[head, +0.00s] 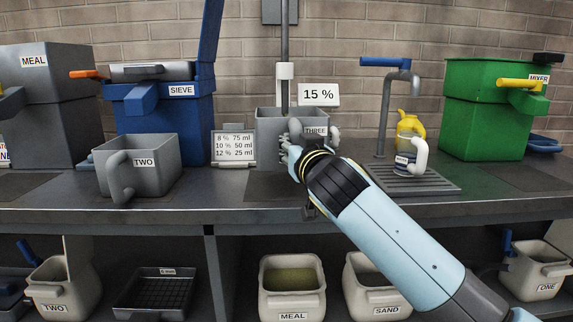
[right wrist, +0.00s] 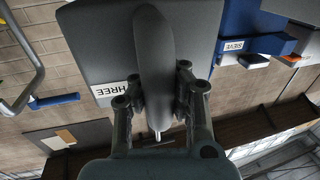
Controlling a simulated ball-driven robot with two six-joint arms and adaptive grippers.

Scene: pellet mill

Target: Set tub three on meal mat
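Tub three (head: 265,127) is a grey square tub with a THREE label, at the middle of the counter under a vertical pipe. My right gripper (head: 308,146) has its fingers on both sides of the tub's upright handle. In the right wrist view the fingers (right wrist: 158,95) close on the handle, with the tub (right wrist: 95,45) beyond. I cannot tell whether the tub rests on the counter or is slightly raised. The meal mat (head: 22,184) is a dark patch before the grey MEAL hopper (head: 35,85) at far left; its visible part is bare. My left gripper is out of view.
Grey tub two (head: 155,165) stands before the blue sieve (head: 175,120), between tub three and the meal mat. A white recipe card (head: 233,149) stands beside tub three. A tap (head: 384,110), a mug and a yellow jug are to the right, then a green mixer (head: 480,115).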

